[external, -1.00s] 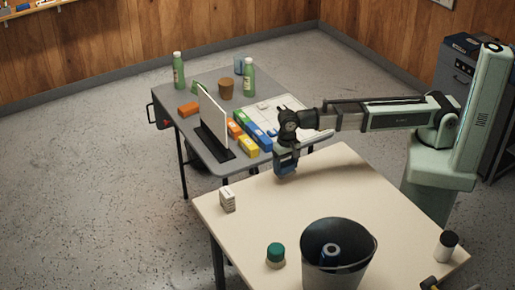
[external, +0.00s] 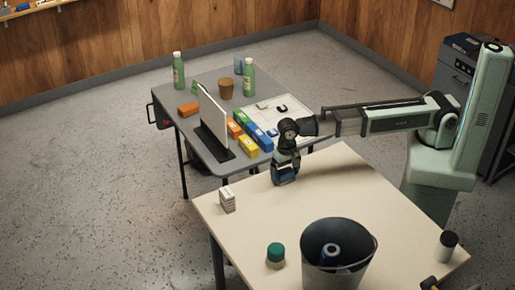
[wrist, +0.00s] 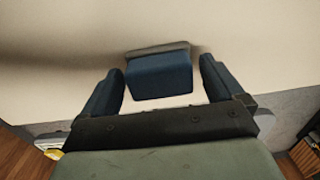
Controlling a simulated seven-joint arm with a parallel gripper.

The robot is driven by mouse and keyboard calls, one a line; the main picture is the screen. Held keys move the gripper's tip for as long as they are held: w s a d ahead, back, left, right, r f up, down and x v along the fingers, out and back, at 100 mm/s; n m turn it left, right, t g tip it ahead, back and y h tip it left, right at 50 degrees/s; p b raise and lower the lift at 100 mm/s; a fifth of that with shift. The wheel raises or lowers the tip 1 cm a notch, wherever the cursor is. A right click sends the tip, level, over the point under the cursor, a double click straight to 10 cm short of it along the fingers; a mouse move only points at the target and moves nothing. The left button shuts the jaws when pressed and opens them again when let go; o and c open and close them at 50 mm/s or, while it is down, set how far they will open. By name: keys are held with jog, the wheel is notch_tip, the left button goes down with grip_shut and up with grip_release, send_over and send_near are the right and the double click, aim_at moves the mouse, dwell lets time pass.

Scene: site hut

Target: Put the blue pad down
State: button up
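The blue pad (wrist: 160,76) is a small dark-blue block in the middle of the wrist view, with a grey strip along its far edge. It sits between the two dark fingers of my gripper (wrist: 160,85), with narrow light gaps showing on both sides. In the external view my gripper (external: 286,172) points down at the back edge of the cream table (external: 330,205). The pad is low there, at the tabletop, and mostly hidden by the fingers; its exact contact with the table is hard to see.
A small white box (external: 228,200) stands left of my gripper. A dark bucket (external: 338,275), a green-capped jar (external: 275,254) and a black-capped bottle (external: 446,246) stand nearer the front. A grey table (external: 190,100) with boxes and bottles is behind. The cream table's middle is clear.

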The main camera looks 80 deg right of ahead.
aim_at(285, 170)
jog(key=shift+o, duration=0.2)
jog(key=shift+r, duration=0.1)
notch_tip(285, 170, up, 12)
dwell(0.8)
dwell(0.4)
